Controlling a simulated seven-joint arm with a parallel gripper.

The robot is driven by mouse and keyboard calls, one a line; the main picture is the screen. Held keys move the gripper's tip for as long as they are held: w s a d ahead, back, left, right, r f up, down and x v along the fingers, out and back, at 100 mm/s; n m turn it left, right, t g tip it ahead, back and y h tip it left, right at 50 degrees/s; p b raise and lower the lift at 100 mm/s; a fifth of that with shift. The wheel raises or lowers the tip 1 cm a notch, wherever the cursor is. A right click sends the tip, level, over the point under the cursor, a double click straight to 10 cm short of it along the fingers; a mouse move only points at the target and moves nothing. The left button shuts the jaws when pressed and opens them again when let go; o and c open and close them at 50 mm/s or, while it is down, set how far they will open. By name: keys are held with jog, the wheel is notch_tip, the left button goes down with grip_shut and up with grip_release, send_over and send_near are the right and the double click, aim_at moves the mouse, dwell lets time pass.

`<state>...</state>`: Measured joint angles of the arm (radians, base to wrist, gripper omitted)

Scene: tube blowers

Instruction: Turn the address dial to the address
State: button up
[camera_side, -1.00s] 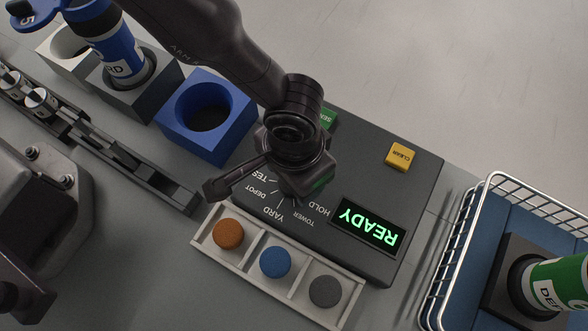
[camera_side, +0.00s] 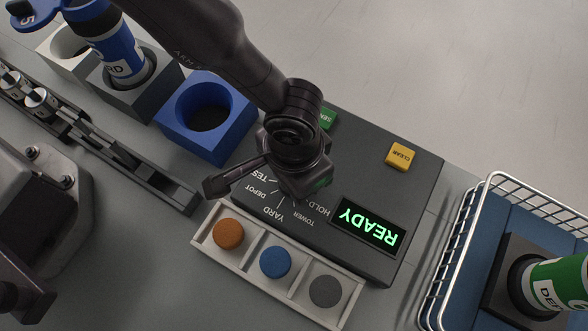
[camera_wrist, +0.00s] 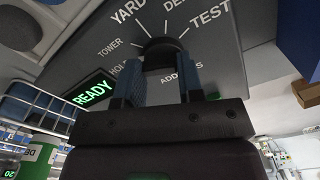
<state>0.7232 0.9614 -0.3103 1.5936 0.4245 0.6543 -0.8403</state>
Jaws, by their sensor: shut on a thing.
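The address dial (camera_wrist: 160,46) is a black knob on the dark console. White labels TOWER, YARD and TEST fan around it in the wrist view, with others partly cut off or covered. My gripper (camera_wrist: 160,82) has its two blue-padded fingers on either side of the knob and is shut on it. In the side view my gripper (camera_side: 303,180) hangs over the dial and hides it. I cannot tell which label the dial points at. The display (camera_side: 368,226) on the console reads READY in green.
A yellow CLEAR button (camera_side: 402,156) and a partly covered green button (camera_side: 327,119) are on the console. A tray (camera_side: 240,271) with orange, blue and grey discs lies along its edge. A wire basket (camera_side: 449,240) holds a green tube (camera_side: 560,287). A blue tube (camera_side: 122,52) stands at left.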

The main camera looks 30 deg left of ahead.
jog(key=m, duration=0.6)
jog(key=shift+s+r+m, duration=0.1)
jog(key=shift+m, duration=0.2)
jog(key=m, duration=0.6)
jog(key=shift+a, duration=0.2)
jog(key=shift+m, duration=0.4)
jog(key=o, duration=0.9)
notch_tip(320, 180, up, 13)
jog(key=shift+f, duration=0.1)
